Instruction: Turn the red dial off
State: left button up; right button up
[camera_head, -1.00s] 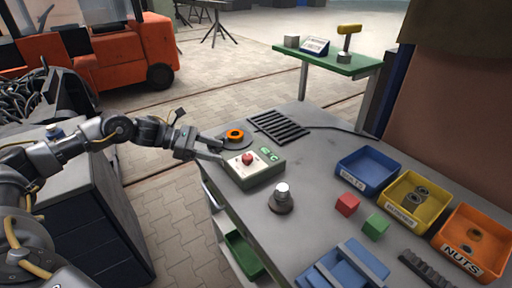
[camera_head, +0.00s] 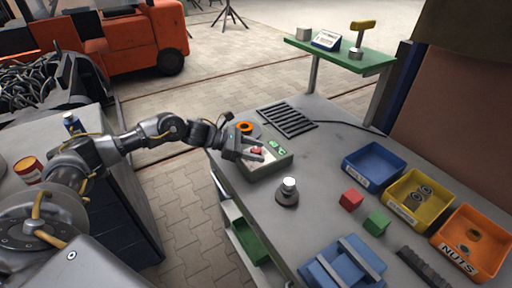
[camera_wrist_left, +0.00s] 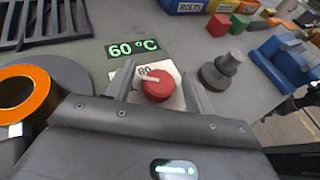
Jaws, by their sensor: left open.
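The red dial (camera_wrist_left: 157,86) sits on a white plate on top of a control box (camera_head: 272,167). In the left wrist view its white pointer is turned to the mark "80", and a green display (camera_wrist_left: 133,48) beside it reads 60 °C. My left gripper (camera_head: 262,152) is over the box. In the left wrist view its two fingers (camera_wrist_left: 157,84) are open, one on each side of the dial, with gaps to it; contact is not visible. In the head view the dial (camera_head: 256,150) is partly hidden by the gripper.
An orange ring (camera_head: 245,127) lies close behind the gripper, near a dark grate (camera_head: 288,119). A grey post with a silver top (camera_head: 288,192) stands in front of the box. Red and green cubes and bins lie to the right.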

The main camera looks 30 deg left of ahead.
pick_arm(q)
jog(key=shift+w+d+f, duration=0.1)
jog(key=shift+d, duration=0.05)
jog(key=shift+c, duration=0.3)
jog(key=c, duration=0.9)
jog(key=shift+t, duration=0.3)
